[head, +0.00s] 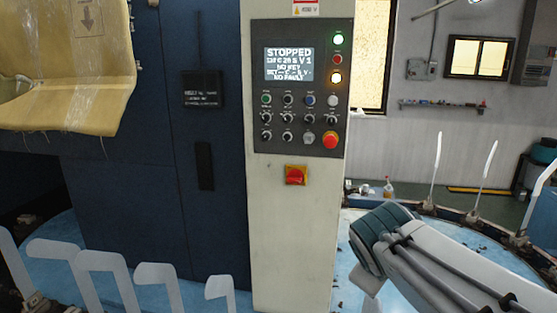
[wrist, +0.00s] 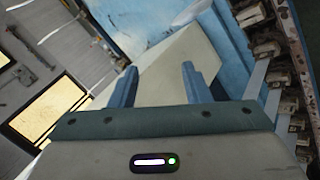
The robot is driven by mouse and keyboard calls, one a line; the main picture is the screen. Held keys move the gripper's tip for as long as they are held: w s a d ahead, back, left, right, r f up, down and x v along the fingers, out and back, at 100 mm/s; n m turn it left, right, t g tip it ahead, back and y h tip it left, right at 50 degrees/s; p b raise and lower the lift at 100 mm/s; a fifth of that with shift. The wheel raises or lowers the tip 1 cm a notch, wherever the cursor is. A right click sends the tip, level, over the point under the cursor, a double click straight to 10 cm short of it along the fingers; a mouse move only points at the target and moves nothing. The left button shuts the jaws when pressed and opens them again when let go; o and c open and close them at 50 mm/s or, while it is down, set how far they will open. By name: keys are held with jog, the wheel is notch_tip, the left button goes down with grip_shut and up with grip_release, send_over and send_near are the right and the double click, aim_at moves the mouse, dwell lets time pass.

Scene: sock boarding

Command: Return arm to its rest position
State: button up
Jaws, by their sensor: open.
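My gripper shows in the wrist view (wrist: 157,85) with its two blue fingers apart and nothing between them. Behind the fingers is a pale panel, and blue surface lies past it. In the head view my arm comes in from the lower right, and its teal-and-grey end is in front of the blue round table (head: 395,294), right of the control column. The fingers are mostly hidden in the head view.
A cream control column (head: 290,225) stands in the middle, with a panel (head: 301,86) whose screen reads "STOPPED". A red emergency button (head: 330,141) and a red-yellow switch (head: 295,175) are on it. White sock boards (head: 150,285) stand at lower left, others (head: 481,170) at right.

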jog(key=s+a+f+m+g+y, duration=0.2)
jog(key=s+f+m+g, duration=0.15)
jog(key=s+f, duration=0.2)
jog(key=s+a+f+m+g+y, duration=0.2)
jog(key=s+f+m, duration=0.3)
jog(key=f, duration=0.1)
notch_tip(320, 180, down, 9)
jog(key=t+b, duration=0.1)
jog(key=b, duration=0.9)
jog(key=shift+d+f+h, duration=0.15)
jog(key=shift+d+h, duration=0.15)
